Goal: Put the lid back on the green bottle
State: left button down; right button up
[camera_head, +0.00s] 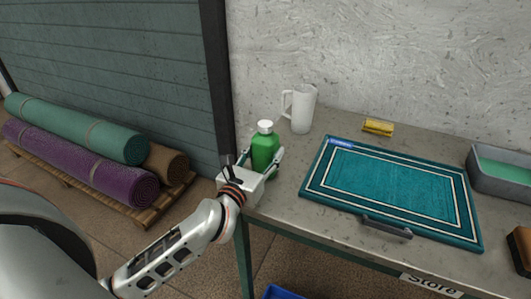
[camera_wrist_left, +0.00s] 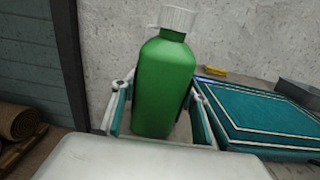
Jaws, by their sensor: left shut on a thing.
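The green bottle (camera_head: 265,152) stands upright near the left end of the grey table, with a white ribbed cap (camera_head: 265,127) on its top. It also fills the middle of the left wrist view (camera_wrist_left: 164,85), where the cap (camera_wrist_left: 177,18) sits at its neck. My left gripper (camera_head: 262,157) is shut on the green bottle, with a finger on each side of its body. I see no other lid. My right gripper is out of view.
A white pitcher (camera_head: 299,108) stands just behind the bottle. A yellow item (camera_head: 378,127), a grey tub (camera_head: 483,180) and a brown block (camera_head: 519,248) are farther along. Rolled rugs (camera_head: 85,130) lie at left.

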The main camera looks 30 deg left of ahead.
pick_arm(q)
jog(key=c, duration=1.5)
grip_release()
jog(key=shift+f, duration=0.15)
jog(key=o, duration=0.4)
